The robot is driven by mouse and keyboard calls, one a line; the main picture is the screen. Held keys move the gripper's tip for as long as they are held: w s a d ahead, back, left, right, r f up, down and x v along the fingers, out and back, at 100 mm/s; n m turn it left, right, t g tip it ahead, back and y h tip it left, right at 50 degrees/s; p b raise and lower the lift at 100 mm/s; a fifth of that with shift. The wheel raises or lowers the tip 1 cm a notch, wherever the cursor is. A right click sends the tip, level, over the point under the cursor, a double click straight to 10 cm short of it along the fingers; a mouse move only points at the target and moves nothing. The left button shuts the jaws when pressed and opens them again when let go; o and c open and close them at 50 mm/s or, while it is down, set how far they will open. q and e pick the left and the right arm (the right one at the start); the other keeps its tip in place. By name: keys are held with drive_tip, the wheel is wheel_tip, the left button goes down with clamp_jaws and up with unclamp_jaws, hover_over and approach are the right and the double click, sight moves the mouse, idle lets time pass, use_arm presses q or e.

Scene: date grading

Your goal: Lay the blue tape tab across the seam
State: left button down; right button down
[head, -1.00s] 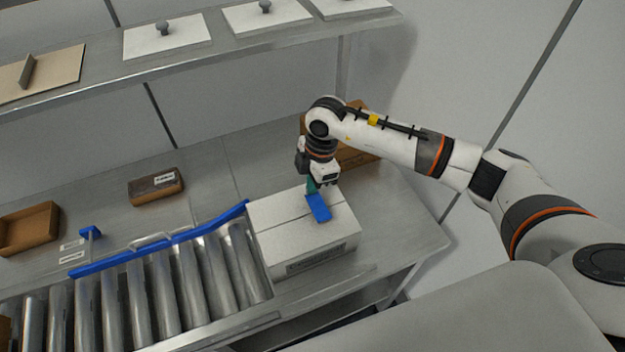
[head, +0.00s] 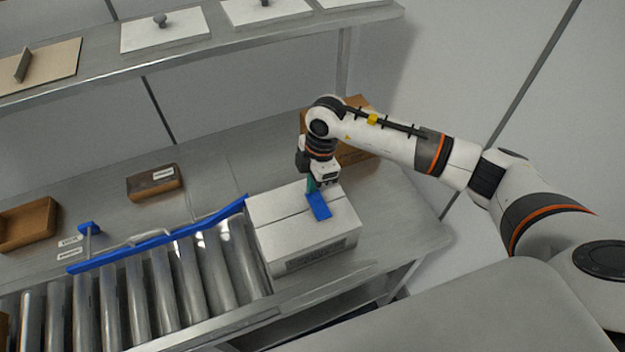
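A closed white carton (head: 283,231) stands at the right end of the roller conveyor, with a thin seam running across its top. The blue tape tab (head: 319,207) is on the right part of the carton top, lying across the seam line. My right gripper (head: 316,187) points down just behind the tab, at its far end. A teal piece shows between the fingers and joins the tab's far end. The fingers are small and partly hidden, so I cannot tell whether they grip it. My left gripper is not in view.
The roller conveyor (head: 140,300) with a blue rail (head: 160,240) lies left of the carton. Brown trays (head: 155,184) sit on the steel bench. A cardboard box (head: 360,150) stands behind my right arm. A shelf (head: 190,60) with white lidded plates runs above.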

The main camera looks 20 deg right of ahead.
drive_tip(key=shift+f, duration=0.1)
drive_tip(key=c, duration=1.6)
unclamp_jaws()
drive_tip(key=shift+c, duration=0.6)
drive_tip(key=shift+r+p, duration=2.85)
drive_tip(key=shift+r, duration=0.7)
drive_tip(key=shift+s+f, duration=0.1)
